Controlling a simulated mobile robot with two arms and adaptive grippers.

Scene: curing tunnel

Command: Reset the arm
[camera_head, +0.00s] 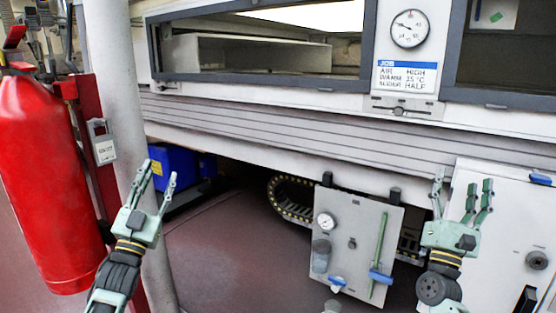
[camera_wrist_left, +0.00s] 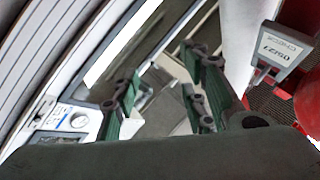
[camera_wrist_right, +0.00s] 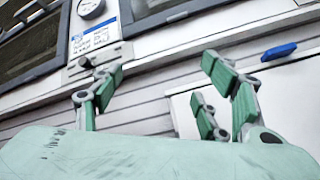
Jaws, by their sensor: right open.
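My left gripper (camera_head: 155,185) is at the left in the head view, in front of the white pole, with its green fingers pointing up. Its fingers also show in the left wrist view (camera_wrist_left: 160,92), spread apart with nothing between them. My right gripper (camera_head: 462,198) is at the right in the head view, in front of the white cabinet door, fingers pointing up. In the right wrist view (camera_wrist_right: 165,85) its fingers are spread wide and empty. Both grippers are raised and hold nothing.
A red extinguisher (camera_head: 52,185) and a white pole (camera_head: 118,110) stand at the left. The tunnel housing (camera_head: 300,118) spans the back, with a dial gauge (camera_head: 409,29) and job card (camera_head: 405,77). A grey panel (camera_head: 345,240) with a green rod hangs below. A blue box (camera_head: 178,170) sits underneath.

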